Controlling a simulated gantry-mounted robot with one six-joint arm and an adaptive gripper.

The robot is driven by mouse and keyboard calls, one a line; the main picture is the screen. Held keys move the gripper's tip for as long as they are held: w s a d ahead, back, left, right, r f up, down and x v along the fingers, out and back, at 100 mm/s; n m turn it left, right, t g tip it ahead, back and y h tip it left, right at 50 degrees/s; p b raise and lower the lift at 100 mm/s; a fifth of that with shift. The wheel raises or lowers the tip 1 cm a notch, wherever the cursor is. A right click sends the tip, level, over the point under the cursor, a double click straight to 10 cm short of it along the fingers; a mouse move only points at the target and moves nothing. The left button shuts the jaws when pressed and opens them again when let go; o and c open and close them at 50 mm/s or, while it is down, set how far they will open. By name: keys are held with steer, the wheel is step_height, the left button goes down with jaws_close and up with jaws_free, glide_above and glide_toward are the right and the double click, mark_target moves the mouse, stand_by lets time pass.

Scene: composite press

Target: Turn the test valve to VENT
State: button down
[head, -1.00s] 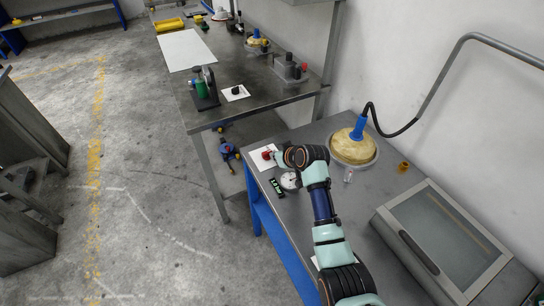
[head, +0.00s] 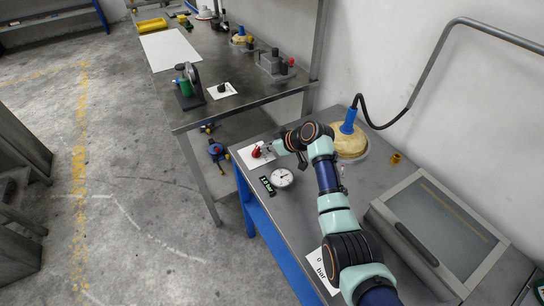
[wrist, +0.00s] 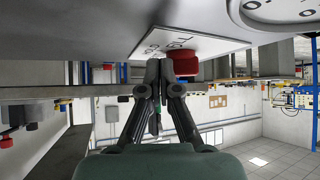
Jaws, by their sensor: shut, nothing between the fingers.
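The red test valve handle (head: 256,152) sits on a white label card (head: 245,162) at the far left corner of the press bench. In the wrist view the red handle (wrist: 186,66) shows just right of my fingertips, in front of the white card (wrist: 190,46) with dark lettering that I cannot read. My gripper (head: 267,150) is at the right side of the handle in the head view. In the wrist view my gripper (wrist: 160,65) has its fingers together, with nothing between them. I cannot tell whether a finger touches the handle, or which setting it points to.
A round dial gauge (head: 282,178) and a small green-digit display (head: 267,185) lie close to the valve. A yellowish dome with a blue hose fitting (head: 351,146) stands behind my arm. A glass-lidded box (head: 435,235) fills the right. Another steel table (head: 200,118) stands beyond.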

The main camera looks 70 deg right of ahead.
steer(key=shift+w+d+f+n+y+b, duration=0.15)
steer(key=shift+d+f+n+y+b, duration=0.1)
steer(key=shift+n+y+b, duration=0.4)
steer(key=shift+w+d+r+b, duration=0.1)
steer(key=shift+w+r+b, duration=0.1)
steer(key=shift+b, duration=0.25)
steer(key=shift+w+d, duration=0.1)
steer(key=shift+d, duration=0.05)
steer(key=s, duration=0.1)
steer(key=s+d, duration=0.1)
steer(key=s, duration=0.1)
steer(key=shift+s+d, duration=0.2)
steer(key=shift+d, duration=0.05)
steer(key=s+d+r+p, duration=0.3)
steer(key=s+r, duration=0.3)
steer(key=s, duration=0.1)
steer(key=shift+r+p, duration=0.3)
steer(key=shift+r, duration=0.05)
